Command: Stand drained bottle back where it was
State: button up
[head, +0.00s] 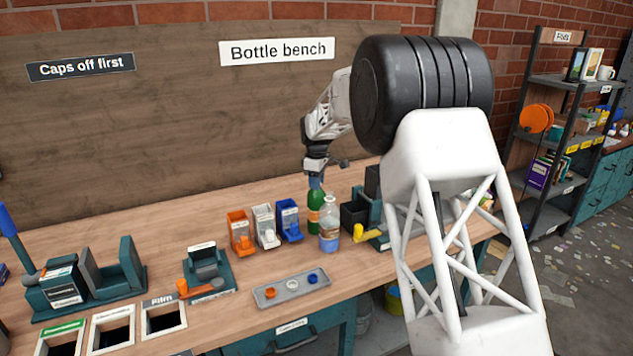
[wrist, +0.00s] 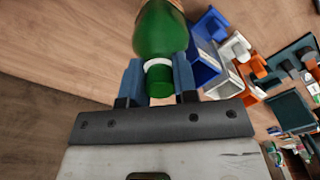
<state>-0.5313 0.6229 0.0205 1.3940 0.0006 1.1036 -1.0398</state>
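A green bottle (head: 314,217) with an orange-brown label stands upright on the bench, just behind a clear bottle (head: 329,232) with blue on its lower part. My gripper (head: 316,182) is above the green bottle, pointing down. The bottle's base is partly hidden by the clear bottle in the head view.
Orange, white and blue dispensers (head: 264,230) stand left of the bottles. A black bin and a yellow-handled tool (head: 370,233) are close on the right. A grey tray (head: 291,289) with coloured caps lies in front. Labelled bench openings (head: 112,325) are at front left.

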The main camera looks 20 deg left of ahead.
jog(key=o, duration=0.4)
jog(key=shift+r, duration=0.1)
notch_tip(320, 180, up, 12)
jog(key=shift+r, duration=0.1)
dwell(0.6)
dwell(0.6)
jog(key=shift+d, duration=0.1)
